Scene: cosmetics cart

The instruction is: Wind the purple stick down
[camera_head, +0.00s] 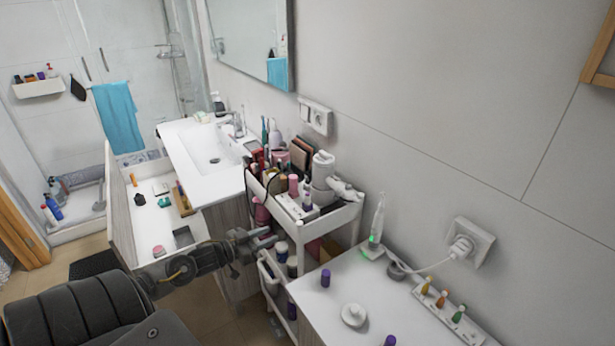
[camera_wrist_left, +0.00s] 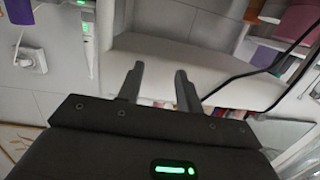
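My left gripper (camera_head: 268,238) reaches in from the left, beside the white cart (camera_head: 343,222). In the left wrist view my left gripper (camera_wrist_left: 159,76) shows two dark fingers apart, with nothing between them. I cannot tell which is the purple stick. Purple items (camera_wrist_left: 265,57) also show in the left wrist view. My right gripper is not in view.
The cart top is crowded with bottles and a white dryer-like device (camera_head: 323,172). The table holds a white round dish (camera_head: 353,314), a toothbrush (camera_head: 377,222) and a rack (camera_head: 447,311) of coloured sticks. An open drawer (camera_head: 158,215) is at left. Dark cables (camera_wrist_left: 270,72) hang near the gripper.

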